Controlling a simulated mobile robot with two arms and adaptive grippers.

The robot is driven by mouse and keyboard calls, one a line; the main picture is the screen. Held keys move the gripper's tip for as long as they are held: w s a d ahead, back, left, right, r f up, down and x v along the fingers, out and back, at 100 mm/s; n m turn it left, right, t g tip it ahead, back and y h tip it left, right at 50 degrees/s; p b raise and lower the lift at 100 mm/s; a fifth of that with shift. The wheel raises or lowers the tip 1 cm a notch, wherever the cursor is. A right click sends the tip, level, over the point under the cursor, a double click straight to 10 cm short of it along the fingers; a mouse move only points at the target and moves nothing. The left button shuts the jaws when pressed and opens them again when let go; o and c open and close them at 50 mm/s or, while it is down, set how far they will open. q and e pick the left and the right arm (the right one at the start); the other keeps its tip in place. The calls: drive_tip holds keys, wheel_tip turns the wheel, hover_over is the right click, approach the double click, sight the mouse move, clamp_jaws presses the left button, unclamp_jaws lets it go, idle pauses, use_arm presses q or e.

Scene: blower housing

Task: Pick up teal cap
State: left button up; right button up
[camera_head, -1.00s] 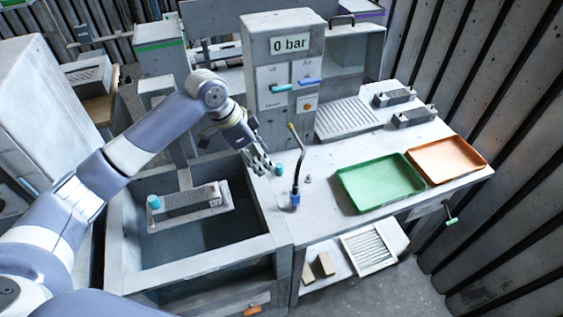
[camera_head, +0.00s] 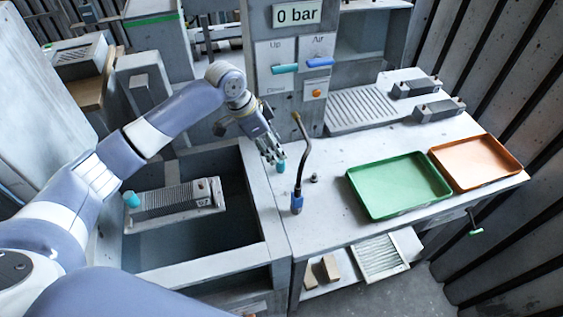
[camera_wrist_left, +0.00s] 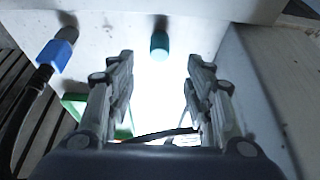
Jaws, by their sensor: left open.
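A small teal cap (camera_head: 281,168) stands on the light bench top just right of the tank's edge. In the left wrist view the teal cap (camera_wrist_left: 160,45) shows just past the fingertips, roughly centred between them. My left gripper (camera_head: 273,157) is above and beside the cap with its fingers pointing down. In the wrist view my left gripper (camera_wrist_left: 160,62) has its fingers spread with nothing between them. Another teal cap (camera_head: 131,200) sits at the left end of a ribbed grey block (camera_head: 178,202) in the tank. My right gripper is out of view.
A bent hose nozzle with a blue collar (camera_head: 297,200) stands close to the right of the cap. Green (camera_head: 364,203) and orange (camera_head: 441,166) trays lie farther right. A grey panel reading 0 bar (camera_head: 297,14) rises behind. The tank wall (camera_head: 262,205) is on the left.

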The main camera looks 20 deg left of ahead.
sight(279, 161)
use_arm(q)
drive_tip(key=shift+x, duration=0.85)
drive_tip(key=p+x, duration=0.2)
drive_tip(key=x, duration=0.2)
drive_tip(key=shift+s+f, duration=0.15)
drive_tip(key=shift+f, duration=0.05)
drive_tip(key=shift+d+f, duration=0.2)
drive_tip(key=shift+f, duration=0.5)
drive_tip(key=shift+c, duration=0.4)
drive_tip(key=c, duration=0.8)
